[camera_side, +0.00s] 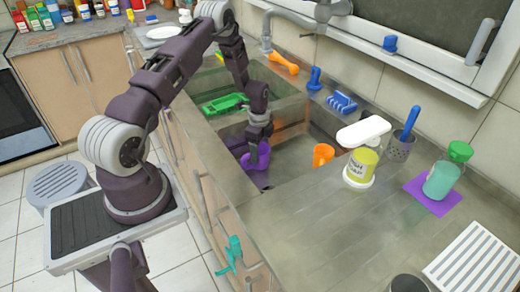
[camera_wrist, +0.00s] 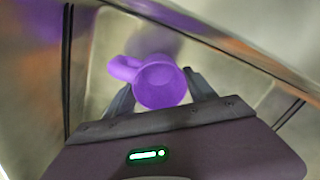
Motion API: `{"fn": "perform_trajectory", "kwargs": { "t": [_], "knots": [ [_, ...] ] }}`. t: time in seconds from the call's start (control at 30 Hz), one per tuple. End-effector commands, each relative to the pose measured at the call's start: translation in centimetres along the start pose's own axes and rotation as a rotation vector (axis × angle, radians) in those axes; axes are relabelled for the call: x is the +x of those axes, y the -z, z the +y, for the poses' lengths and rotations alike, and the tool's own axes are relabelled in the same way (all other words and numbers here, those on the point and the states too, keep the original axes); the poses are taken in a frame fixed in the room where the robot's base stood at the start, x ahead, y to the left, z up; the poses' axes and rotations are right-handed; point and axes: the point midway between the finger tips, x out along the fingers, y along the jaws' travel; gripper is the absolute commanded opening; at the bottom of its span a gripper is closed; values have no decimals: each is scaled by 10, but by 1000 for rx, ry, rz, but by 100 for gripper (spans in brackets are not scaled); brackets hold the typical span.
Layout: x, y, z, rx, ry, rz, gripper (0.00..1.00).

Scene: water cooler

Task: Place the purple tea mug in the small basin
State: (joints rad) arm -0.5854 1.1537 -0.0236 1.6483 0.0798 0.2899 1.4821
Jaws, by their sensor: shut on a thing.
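The purple tea mug (camera_side: 256,158) is low inside the nearer sink basin (camera_side: 290,150), at its left side. My gripper (camera_side: 262,140) reaches down from above and is shut on it. In the wrist view, the mug (camera_wrist: 160,84) sits between the two dark fingers of my gripper (camera_wrist: 162,92), with its handle toward the upper left.
An orange cup (camera_side: 323,154) stands at the basin's right end. A green rack (camera_side: 225,103) is in the farther basin. A soap dispenser (camera_side: 361,165), a utensil holder (camera_side: 400,147) and a faucet (camera_side: 290,18) stand around the sink.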

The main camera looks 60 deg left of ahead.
Motion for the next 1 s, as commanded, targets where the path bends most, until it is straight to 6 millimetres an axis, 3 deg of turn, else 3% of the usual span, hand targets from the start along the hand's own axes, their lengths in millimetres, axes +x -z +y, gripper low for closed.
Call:
{"fn": "perform_trajectory", "kwargs": {
  "t": [0.4, 0.43, 0.53, 0.87, 1.0],
  "knots": [
    [8, 0, 0, -1, 1, 0, 17],
    [8, 0, 0, -1, 1, 0, 68],
    [8, 0, 0, -1, 1, 0, 88],
    [5, 0, 0, -1, 1, 0, 90],
    [-21, 0, -1, 0, 4, 0, 90]
  ]
}}
